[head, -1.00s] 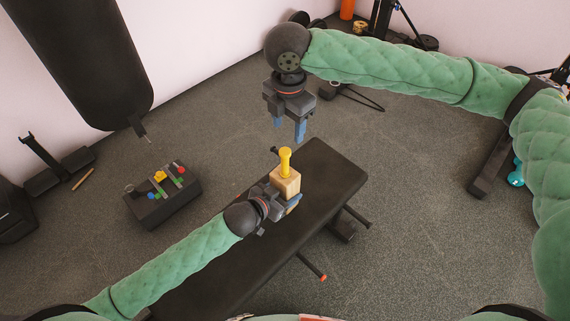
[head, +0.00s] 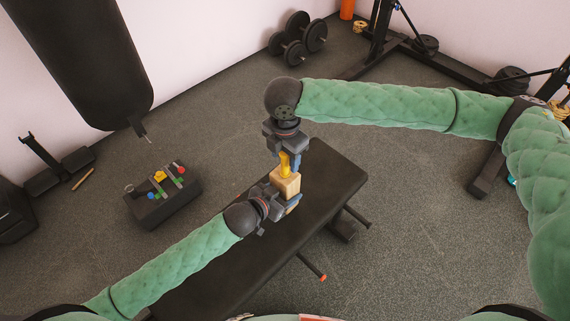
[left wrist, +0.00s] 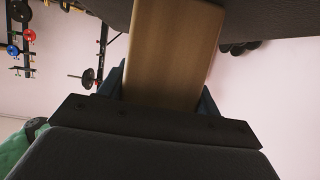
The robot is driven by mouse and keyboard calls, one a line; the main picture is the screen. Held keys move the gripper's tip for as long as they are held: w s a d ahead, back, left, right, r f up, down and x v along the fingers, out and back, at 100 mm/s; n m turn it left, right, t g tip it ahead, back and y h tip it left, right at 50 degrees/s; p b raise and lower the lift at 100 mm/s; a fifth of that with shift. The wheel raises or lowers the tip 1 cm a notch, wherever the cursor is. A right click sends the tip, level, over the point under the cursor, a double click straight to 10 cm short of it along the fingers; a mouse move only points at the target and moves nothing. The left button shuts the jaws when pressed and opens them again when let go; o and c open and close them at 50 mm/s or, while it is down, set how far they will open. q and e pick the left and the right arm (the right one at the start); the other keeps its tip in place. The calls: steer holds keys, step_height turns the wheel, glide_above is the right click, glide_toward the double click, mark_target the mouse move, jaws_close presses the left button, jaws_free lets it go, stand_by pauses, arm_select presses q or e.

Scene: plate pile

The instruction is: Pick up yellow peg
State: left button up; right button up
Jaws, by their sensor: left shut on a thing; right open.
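The yellow peg (head: 285,163) stands upright in the top of a light wooden block (head: 286,185). My left gripper (head: 284,199) is shut on the block and holds it over the black bench. The block also fills the middle of the left wrist view (left wrist: 170,55), between the fingers. My right gripper (head: 289,160) is open directly above the block, pointing down, with its blue fingers around the upper part of the peg. I cannot tell whether the fingers touch the peg.
The black bench (head: 225,262) runs beneath both grippers. A dark box with coloured pieces (head: 163,203) stands on the floor at the left. A punching bag (head: 80,60) hangs at the upper left. Dumbbells (head: 297,38) lie by the back wall.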

steer(key=shift+f, duration=0.45)
steer(key=c, duration=1.1)
steer(key=shift+r, duration=0.1)
step_height(320, 180, up, 10)
steer(key=shift+f, duration=0.1)
arm_select(q)
steer(key=o, duration=1.4)
steer(key=shift+c, duration=0.2)
